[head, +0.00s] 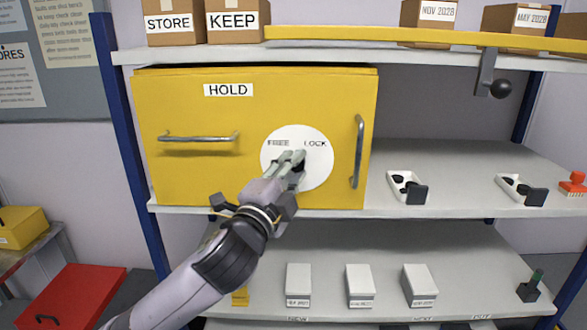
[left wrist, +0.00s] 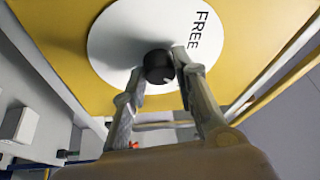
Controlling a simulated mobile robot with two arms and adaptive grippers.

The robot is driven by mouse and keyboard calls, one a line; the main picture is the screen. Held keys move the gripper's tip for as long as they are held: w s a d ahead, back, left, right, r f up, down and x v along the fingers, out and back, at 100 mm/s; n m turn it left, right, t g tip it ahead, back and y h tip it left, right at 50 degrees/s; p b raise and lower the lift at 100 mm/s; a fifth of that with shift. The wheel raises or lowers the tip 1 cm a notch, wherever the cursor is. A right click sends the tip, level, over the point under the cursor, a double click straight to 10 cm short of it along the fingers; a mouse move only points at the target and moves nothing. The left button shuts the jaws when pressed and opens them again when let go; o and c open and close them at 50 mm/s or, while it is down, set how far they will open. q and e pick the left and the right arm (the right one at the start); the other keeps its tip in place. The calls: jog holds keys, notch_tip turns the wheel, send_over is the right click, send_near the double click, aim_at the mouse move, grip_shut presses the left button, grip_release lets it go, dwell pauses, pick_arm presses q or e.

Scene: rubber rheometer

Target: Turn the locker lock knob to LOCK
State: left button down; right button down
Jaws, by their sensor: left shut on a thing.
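The yellow locker (head: 180,175), labelled HOLD, stands on the upper shelf with its front shut. A white round dial (head: 318,175) on its front reads FREE on the left and LOCK on the right. The dark lock knob (left wrist: 159,67) sits on the dial. My left gripper (head: 293,158) reaches up from below, and in the left wrist view its fingers (left wrist: 158,72) are shut on the knob, one on each side. The gripper partly hides the knob in the head view, and I cannot tell which way the knob points. My right gripper is not in view.
Metal handles (head: 198,138) (head: 357,152) stick out from the locker front on both sides of the dial. A yellow rail (head: 420,37) with a dark-knobbed lever (head: 500,88) runs above. White trays (head: 400,178) stand to the right. Several pale boxes (head: 299,280) stand below.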

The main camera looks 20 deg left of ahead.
pick_arm(q)
jog(key=shift+r+m+g, duration=0.1)
jog(key=shift+m+g, duration=0.3)
jog(key=shift+m, duration=0.6)
jog(key=c, duration=1.3)
grip_release()
